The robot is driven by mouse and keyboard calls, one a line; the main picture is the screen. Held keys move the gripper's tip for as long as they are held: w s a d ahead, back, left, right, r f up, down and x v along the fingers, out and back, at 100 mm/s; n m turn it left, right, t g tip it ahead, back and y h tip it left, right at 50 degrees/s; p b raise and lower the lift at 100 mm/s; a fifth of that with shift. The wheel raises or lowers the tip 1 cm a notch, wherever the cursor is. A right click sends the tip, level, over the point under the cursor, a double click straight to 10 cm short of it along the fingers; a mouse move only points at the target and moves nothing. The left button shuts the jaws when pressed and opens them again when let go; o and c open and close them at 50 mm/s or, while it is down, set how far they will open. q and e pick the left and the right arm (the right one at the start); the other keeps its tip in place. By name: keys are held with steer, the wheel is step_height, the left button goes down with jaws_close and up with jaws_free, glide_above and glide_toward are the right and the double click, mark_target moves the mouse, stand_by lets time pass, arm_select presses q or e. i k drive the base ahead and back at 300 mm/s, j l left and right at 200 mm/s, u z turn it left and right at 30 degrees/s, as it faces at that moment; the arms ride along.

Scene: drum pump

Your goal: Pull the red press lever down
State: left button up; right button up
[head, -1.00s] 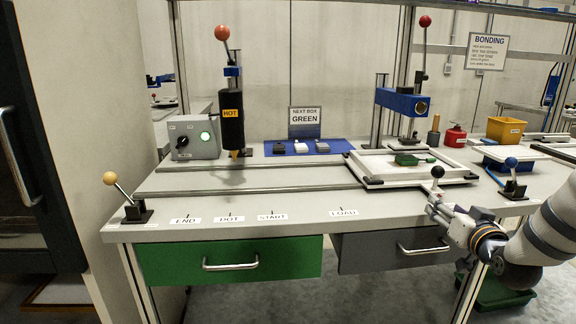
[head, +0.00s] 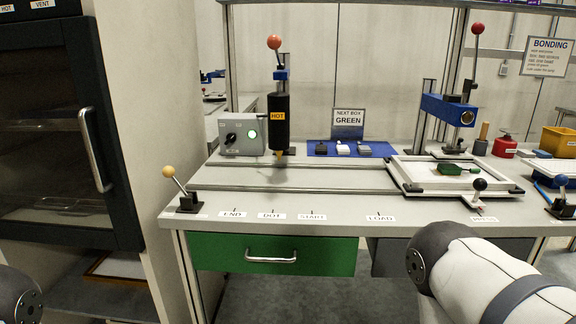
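The red-balled press lever (head: 477,28) stands upright on a thin rod at the right back of the bench. It rises from the blue press head (head: 448,110). Below the press, a white-framed carriage (head: 412,182) holds a green piece (head: 452,169); whether the press touches the piece is unclear. My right arm comes in from the lower right, but its gripper is not visible. Only a dark part of my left arm shows at the lower left; its gripper is out of view. Nothing visible touches the lever.
An orange-balled lever (head: 274,42) tops the black HOT dispenser (head: 279,122). A black-knobbed handle (head: 480,184) stands at the carriage's front right. A yellow-balled lever (head: 169,171) is at the bench's left. A dark cabinet (head: 50,150) stands left. The bench's front left-middle is clear.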

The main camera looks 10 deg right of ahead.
mark_target(478, 28)
steer(key=z, duration=1.35)
steer(key=l, duration=0.1)
steer(key=i+u, duration=0.05)
